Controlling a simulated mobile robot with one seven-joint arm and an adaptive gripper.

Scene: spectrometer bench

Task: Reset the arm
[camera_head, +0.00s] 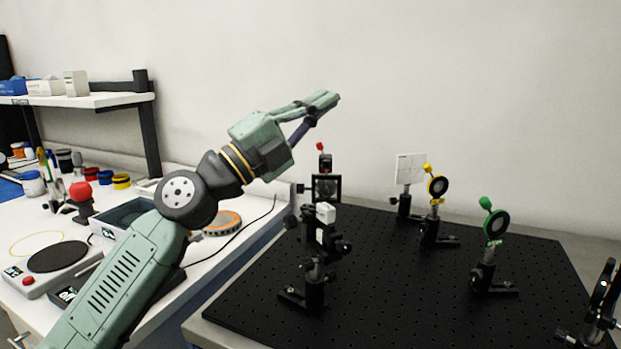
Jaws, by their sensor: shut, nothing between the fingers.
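My arm reaches up from the lower left in the head view. My gripper (325,101) is at its end, raised well above the benches and in front of the bare wall. It points up and to the right. Its fingers are together and hold nothing. It is apart from everything on the optical board below.
A black perforated board (400,300) carries a post-mounted optic (326,188), a white square plate (410,168), a yellow mount (438,186) and a green mount (495,224). A white bench at left holds a hotplate (58,257) and shelf (100,99).

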